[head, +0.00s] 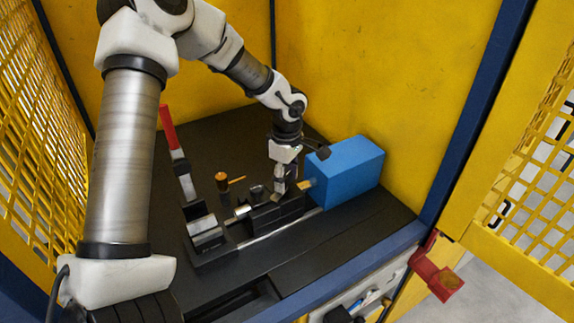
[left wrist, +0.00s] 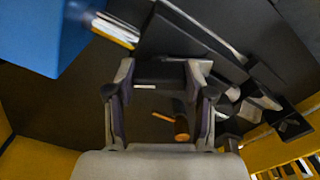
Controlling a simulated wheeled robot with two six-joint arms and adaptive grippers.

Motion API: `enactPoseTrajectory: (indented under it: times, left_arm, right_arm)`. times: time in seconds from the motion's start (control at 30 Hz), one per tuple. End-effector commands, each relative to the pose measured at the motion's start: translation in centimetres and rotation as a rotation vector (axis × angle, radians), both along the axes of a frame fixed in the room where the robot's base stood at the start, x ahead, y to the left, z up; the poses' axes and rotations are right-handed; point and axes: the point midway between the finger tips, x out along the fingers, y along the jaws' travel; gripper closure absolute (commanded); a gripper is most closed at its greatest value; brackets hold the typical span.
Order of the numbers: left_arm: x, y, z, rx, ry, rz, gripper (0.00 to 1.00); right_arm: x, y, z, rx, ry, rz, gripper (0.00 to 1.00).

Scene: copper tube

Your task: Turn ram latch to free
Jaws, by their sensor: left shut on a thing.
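My left gripper (head: 280,193) points down at the black fixture, just left of the blue housing (head: 345,172). In the left wrist view its fingers (left wrist: 165,72) are apart, with a dark piece between the tips. I take this piece to be the ram latch, but its shape and turn angle are mostly hidden. A brass and steel ram (left wrist: 117,30) runs from the housing toward the black fixture block (head: 278,212). The housing also shows in the left wrist view (left wrist: 40,35). My right gripper is not in view.
A clamp with a red handle (head: 168,128) stands upright at the fixture's left end. A small orange-brown mallet-like thing (head: 222,181) is behind the fixture. Yellow panels and mesh enclose the black table (head: 150,160). A red bracket (head: 437,267) is at the front right.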

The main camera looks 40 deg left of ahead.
Motion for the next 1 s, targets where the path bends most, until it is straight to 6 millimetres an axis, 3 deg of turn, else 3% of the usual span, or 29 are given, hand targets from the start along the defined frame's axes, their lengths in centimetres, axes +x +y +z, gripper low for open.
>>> enactPoseTrajectory:
  times: [0.4,1.0]
  left_arm:
    - [-0.2,0.0,0.0,0.000,0.005,0.392,0.82]
    - [-0.3,0.0,-0.2,0.002,0.006,0.920,0.82]
  right_arm:
    - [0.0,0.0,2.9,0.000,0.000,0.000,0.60]
    - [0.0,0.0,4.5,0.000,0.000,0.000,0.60]
